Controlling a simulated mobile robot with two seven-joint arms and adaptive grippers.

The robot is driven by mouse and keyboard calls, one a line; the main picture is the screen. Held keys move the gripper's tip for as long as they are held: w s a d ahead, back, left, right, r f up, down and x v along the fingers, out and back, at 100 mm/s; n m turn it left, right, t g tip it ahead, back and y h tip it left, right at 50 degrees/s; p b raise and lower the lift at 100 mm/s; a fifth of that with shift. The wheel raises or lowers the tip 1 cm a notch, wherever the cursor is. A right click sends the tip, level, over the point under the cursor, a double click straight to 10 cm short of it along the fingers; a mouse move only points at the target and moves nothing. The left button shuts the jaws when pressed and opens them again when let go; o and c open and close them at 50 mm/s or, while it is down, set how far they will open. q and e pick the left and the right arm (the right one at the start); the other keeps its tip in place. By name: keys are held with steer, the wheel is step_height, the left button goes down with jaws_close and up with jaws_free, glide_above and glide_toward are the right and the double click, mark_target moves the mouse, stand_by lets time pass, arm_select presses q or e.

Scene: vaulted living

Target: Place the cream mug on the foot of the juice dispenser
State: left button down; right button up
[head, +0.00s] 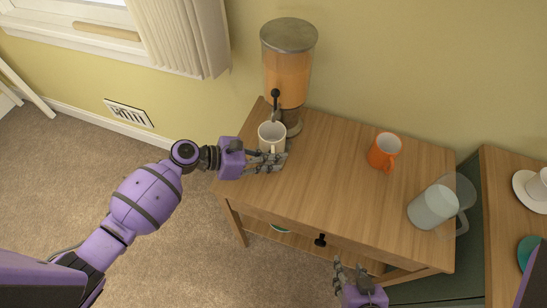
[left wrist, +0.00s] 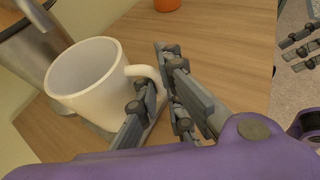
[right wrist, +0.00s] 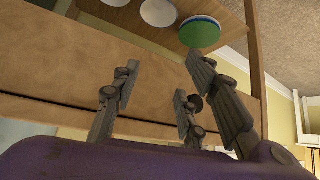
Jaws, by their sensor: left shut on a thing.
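The juice dispenser (head: 287,72) stands at the back left of the wooden table, with orange juice, a metal lid and a black-knobbed tap. The cream mug (head: 271,132) is upright just in front of it, near the tap; it also shows in the left wrist view (left wrist: 88,82). My left gripper (head: 277,160) is shut on the mug's handle. Part of the dispenser's grey foot (head: 295,126) shows beside the mug. The mug hides the rest, and I cannot tell whether its base touches the foot. My right gripper (head: 350,275) is open and empty before the table's front edge.
The table middle is clear. Dishes, including a green one (right wrist: 200,32), show below in the right wrist view. A second table stands at right.

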arm_select(q)
steer(key=shift+r, duration=0.15)
steer(key=shift+f, duration=0.25)
steer(key=c, duration=1.9)
jaws_free()
steer(key=shift+r, duration=0.2)
steer(key=v, duration=1.2)
steer(key=shift+s+b, duration=0.15)
steer(key=shift+b, duration=0.15)
